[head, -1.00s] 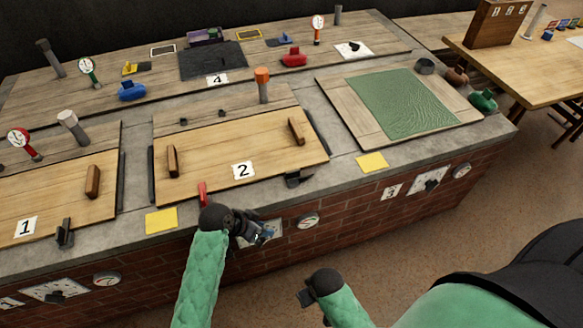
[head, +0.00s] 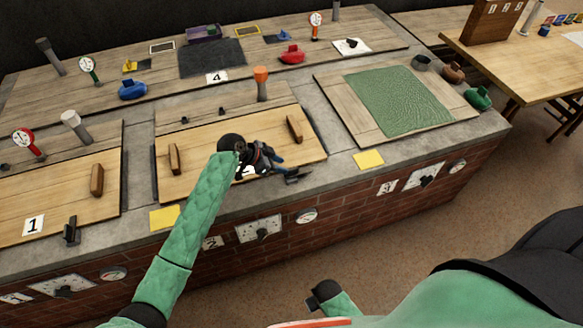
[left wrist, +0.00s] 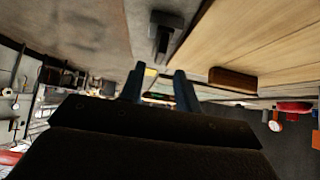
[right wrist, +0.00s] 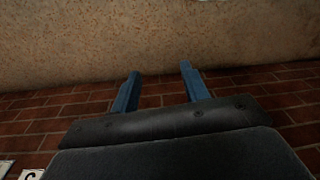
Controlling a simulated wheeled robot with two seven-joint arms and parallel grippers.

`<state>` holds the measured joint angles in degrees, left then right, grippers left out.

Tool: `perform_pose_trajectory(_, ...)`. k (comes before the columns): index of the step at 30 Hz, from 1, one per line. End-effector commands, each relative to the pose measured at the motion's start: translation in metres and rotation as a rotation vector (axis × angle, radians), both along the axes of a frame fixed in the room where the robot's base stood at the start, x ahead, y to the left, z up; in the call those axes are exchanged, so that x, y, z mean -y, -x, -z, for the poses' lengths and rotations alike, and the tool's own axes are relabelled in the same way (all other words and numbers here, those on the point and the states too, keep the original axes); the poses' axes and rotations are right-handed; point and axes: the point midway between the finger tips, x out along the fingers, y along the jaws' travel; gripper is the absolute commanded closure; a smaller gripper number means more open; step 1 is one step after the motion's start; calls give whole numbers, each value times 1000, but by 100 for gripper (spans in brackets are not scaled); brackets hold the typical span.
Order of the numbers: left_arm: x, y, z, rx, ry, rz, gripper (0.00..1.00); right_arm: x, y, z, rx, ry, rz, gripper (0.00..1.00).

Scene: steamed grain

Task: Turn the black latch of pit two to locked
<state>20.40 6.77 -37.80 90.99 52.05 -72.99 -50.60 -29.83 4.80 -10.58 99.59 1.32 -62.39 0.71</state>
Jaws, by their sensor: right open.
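The black latch (head: 293,178) of pit two sits at the front edge of the counter, by the right front corner of the wooden lid (head: 205,170). In the left wrist view the latch (left wrist: 163,35) shows ahead of the fingers, apart from them. My left gripper (head: 276,164) is over the lid's front right part, just left of the latch. Its fingers (left wrist: 160,88) are apart with nothing between them. The gripper mostly hides the lid's number card. My right gripper (head: 312,300) is low in front of the brick wall, open and empty; its fingers show in the right wrist view (right wrist: 158,88).
A wooden handle (head: 295,129) stands on the lid near my left gripper, and an orange-capped pipe (head: 262,84) stands behind. A yellow card (head: 368,160) lies on the counter to the right. A dial panel (head: 259,229) is on the brick front below.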

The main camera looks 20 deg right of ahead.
Motion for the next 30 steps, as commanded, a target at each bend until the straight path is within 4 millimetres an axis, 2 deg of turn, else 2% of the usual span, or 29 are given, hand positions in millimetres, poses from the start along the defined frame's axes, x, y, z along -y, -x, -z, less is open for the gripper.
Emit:
perform_pose_trajectory(6,23,0,20,-4,0,-1,67,6,6,27,6,7,-2,55)
perform_pose_trajectory(12,39,0,37,-3,0,-1,67,10,9,46,15,12,-4,55)
perform_pose_trajectory(25,44,-1,44,-1,-1,-1,67,11,9,54,20,14,-4,55)
perform_pose_trajectory(30,44,-1,44,-1,-1,-1,100,11,10,54,20,13,-4,55)
